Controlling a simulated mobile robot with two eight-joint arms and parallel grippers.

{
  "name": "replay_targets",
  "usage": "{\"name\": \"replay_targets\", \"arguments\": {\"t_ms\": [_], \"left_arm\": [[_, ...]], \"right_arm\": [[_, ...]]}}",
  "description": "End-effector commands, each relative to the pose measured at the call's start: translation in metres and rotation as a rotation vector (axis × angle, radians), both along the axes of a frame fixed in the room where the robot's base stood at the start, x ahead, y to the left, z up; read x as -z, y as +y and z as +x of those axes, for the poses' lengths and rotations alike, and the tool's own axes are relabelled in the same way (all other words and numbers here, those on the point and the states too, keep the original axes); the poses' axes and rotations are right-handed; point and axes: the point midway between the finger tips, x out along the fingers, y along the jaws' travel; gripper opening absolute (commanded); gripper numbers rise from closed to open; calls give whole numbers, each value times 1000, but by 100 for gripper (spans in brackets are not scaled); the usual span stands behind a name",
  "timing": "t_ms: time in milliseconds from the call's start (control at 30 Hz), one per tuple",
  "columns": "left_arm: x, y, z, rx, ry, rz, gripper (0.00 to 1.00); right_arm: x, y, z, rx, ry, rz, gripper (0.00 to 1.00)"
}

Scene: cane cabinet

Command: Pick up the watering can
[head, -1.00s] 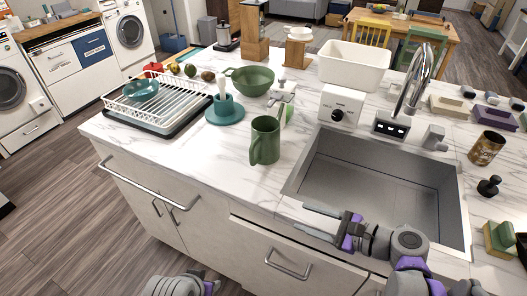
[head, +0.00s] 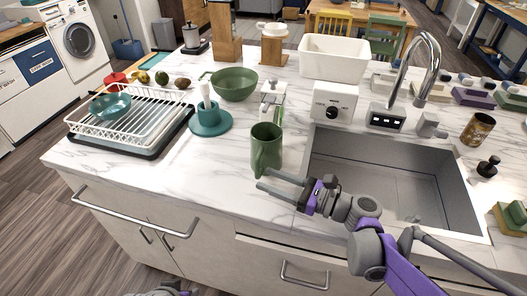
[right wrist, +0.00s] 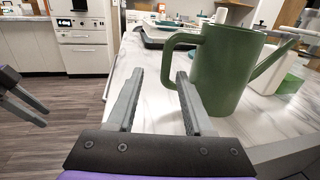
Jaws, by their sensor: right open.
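The green watering can (head: 266,146) stands upright on the marble counter, left of the sink. In the right wrist view the can (right wrist: 222,75) has its handle on the left and its spout on the right. My right gripper (head: 261,180) is open and empty at the can's near side, low by its handle. Part of my left gripper (right wrist: 28,104) shows at the left edge of the right wrist view.
The sink (head: 385,190) lies right of the can. A teal holder (head: 209,121), a green bowl (head: 234,85) and a white dish rack (head: 130,112) stand to the left. A white box with a knob (head: 333,104) is behind. The counter's front left is clear.

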Motion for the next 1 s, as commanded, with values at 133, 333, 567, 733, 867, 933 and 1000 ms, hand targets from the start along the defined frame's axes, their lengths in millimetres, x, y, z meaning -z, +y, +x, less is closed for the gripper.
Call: {"name": "replay_targets", "arguments": {"t_ms": [133,333,567,733,867,933,1000], "left_arm": [[-1,0,0,0,0,0,47],[-1,0,0,0,0,0,47],[-3,0,0,0,-1,0,47],[-3,0,0,0,-1,0,47],[-3,0,0,0,-1,0,47],[-3,0,0,0,-1,0,47],[-3,0,0,0,-1,0,47]], "right_arm": [[0,17,10,-2,0,0,52],[0,30,20,-3,0,0,52],[1,56,40,-3,0,0,52],[1,63,44,0,0,0,52],[1,62,44,0,0,0,52],[1,62,44,0,0,0,45],[1,62,44,0,-1,0,32]]}}
